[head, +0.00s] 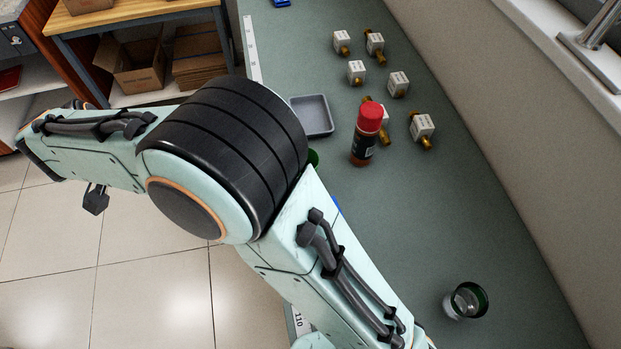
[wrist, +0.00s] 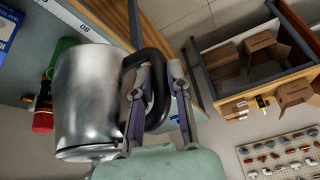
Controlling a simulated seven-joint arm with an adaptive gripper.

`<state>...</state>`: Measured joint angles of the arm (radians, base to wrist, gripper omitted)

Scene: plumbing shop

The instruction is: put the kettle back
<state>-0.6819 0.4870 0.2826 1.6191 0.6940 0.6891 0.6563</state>
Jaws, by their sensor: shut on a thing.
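The kettle (wrist: 85,105) is a shiny metal vessel with a black loop handle (wrist: 153,56). It fills the left-middle of the wrist view. My gripper (wrist: 160,76) is shut on the black handle, with one finger on each side of it. The kettle appears to be held off the counter, near its edge; its exact height and tilt I cannot tell. In the head view neither the kettle nor my gripper shows, and my arm covers part of the counter.
The grey-green counter (head: 440,215) holds a small grey tray (head: 312,116), a red-capped bottle (head: 366,135), several white-and-brass fittings (head: 399,84) and a glass (head: 466,301). A wooden bench (head: 135,14) with cardboard boxes (head: 137,65) stands at upper left. The counter's right-middle is clear.

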